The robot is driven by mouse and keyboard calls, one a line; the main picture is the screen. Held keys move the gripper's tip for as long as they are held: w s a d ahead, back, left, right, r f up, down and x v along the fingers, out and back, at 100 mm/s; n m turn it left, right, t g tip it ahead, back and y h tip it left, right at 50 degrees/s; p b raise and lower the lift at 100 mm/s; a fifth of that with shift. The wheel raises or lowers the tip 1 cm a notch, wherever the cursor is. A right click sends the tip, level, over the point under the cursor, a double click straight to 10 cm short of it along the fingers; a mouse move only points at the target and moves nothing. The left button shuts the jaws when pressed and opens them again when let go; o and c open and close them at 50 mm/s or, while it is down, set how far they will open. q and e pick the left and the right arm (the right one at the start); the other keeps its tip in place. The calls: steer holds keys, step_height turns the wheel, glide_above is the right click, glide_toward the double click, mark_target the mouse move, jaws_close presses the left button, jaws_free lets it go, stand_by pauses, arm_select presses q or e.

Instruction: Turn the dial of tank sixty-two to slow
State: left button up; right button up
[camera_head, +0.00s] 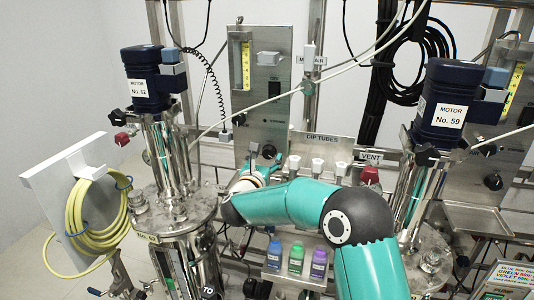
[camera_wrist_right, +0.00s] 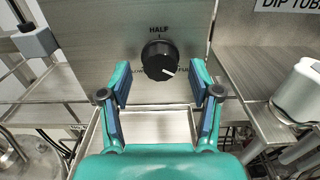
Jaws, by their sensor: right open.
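The black dial (camera_wrist_right: 159,58) sits on a steel panel, with HALF printed above it. The label at left is partly hidden and reads LOW; the one at right, FULL, is partly covered by a finger. The dial's white mark points to the lower right, near FULL. My right gripper (camera_wrist_right: 160,80) is open, its fingers left and right of the dial, apart from it. In the head view my right gripper (camera_head: 266,160) is in front of the panel (camera_head: 262,100), beside the tank with the motor (camera_head: 147,80), labelled No. 62. My left gripper is not in view.
A second motor (camera_head: 445,105), No. 59, stands at right, with another dark knob (camera_head: 493,181) behind it. A yellow hose (camera_head: 88,225) hangs at left. Several coloured bottles (camera_head: 296,258) stand below my right arm. A white cable crosses above the arm.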

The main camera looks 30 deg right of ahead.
steer(key=shift+w+d, duration=0.3)
steer(key=c, duration=1.1)
steer(key=shift+c, duration=0.2)
